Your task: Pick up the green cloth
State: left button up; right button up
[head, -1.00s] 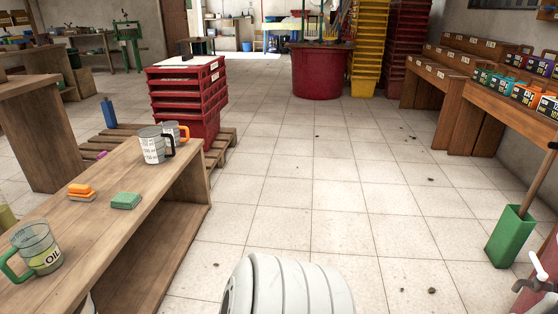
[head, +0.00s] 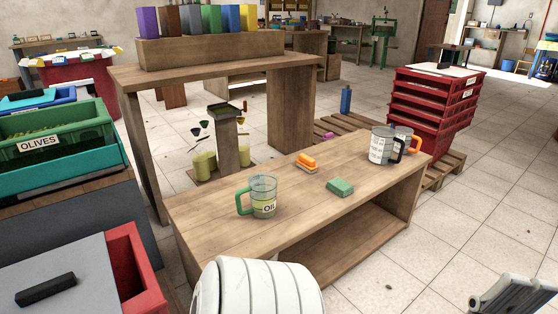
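A folded green cloth (head: 340,187) lies flat on the low wooden bench (head: 235,228), near its front edge. It is between an orange-topped brush or sponge and the bench's right end, and nothing covers it. What looks like part of my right gripper (head: 512,296) shows at the bottom right corner, cut off by the frame, well away from the cloth and above the floor. Its opening cannot be made out. My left gripper is not in view.
A clear mug with green handle (head: 263,197) stands left of the cloth; a measuring mug (head: 382,146) stands to its right. An orange item (head: 307,161) lies behind. Red stacked crates (head: 432,105) stand beyond. Green olive crates (head: 60,140) are at left. Floor at right is clear.

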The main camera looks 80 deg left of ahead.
aim_at(337, 186)
jog(key=u, duration=1.75)
jog(key=i+u, duration=0.1)
jog(key=u, duration=0.4)
jog(key=i+u, duration=0.4)
jog(key=i+l+u, duration=0.2)
jog(key=i+u, duration=0.25)
jog(key=k, duration=0.1)
